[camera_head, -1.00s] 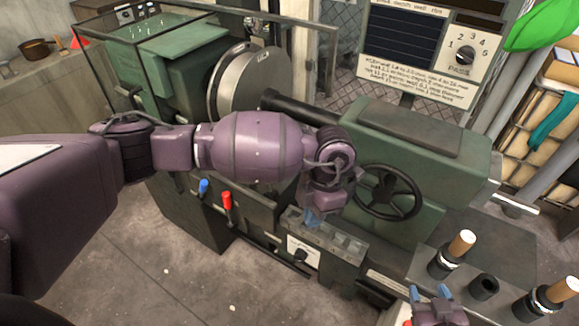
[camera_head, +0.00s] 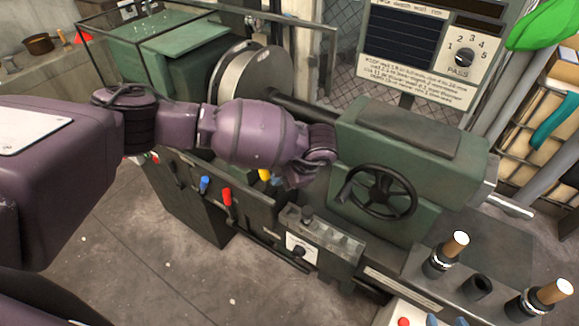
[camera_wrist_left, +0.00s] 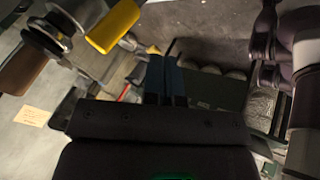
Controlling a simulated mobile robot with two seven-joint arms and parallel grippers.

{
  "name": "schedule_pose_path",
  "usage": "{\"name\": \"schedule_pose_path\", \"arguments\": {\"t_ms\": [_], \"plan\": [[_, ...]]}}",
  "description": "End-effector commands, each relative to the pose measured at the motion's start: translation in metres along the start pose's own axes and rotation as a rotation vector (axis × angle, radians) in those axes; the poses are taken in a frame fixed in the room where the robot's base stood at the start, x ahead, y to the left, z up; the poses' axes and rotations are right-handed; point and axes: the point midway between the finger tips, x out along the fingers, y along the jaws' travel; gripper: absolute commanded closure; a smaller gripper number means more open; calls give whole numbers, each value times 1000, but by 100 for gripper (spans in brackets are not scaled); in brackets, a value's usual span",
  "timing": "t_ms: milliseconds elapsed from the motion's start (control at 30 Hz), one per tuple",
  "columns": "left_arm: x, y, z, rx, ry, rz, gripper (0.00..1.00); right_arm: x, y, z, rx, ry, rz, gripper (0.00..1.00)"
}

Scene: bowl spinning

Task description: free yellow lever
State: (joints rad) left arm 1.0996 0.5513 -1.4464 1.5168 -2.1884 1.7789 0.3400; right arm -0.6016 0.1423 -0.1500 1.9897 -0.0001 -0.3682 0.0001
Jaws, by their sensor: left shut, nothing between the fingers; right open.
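The yellow lever (camera_head: 265,175) shows just below my left forearm in the head view, to the right of the red lever (camera_head: 227,196) and blue lever (camera_head: 204,184). In the left wrist view its yellow grip (camera_wrist_left: 113,27) is large at the upper left, beside a metal hub. My left gripper (camera_wrist_left: 166,80) is shut and empty; the yellow grip lies to the left of its fingers, apart from them in the picture. In the head view my left wrist hides its fingers.
The green lathe has a handwheel (camera_head: 383,191) right of my left wrist and a chuck disc (camera_head: 250,85) behind my forearm. A small panel with a dial (camera_head: 300,250) sits below. Wooden-handled tools (camera_head: 440,256) stand at the right.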

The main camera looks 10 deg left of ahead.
Motion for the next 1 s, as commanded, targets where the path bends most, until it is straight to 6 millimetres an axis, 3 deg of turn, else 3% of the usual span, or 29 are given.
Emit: {"name": "schedule_pose_path", "arguments": {"t_ms": [67,300,1000], "plan": [[14,0,-1,-1,3,-1,100,-1,0,-1,0,-1,0,45],[29,26,2,-3,2,0,100,-4,0,-3,1,-5,0,45],[40,40,-1,5,-35,-56,100,-2,0,5,1,-10,1,45]]}}
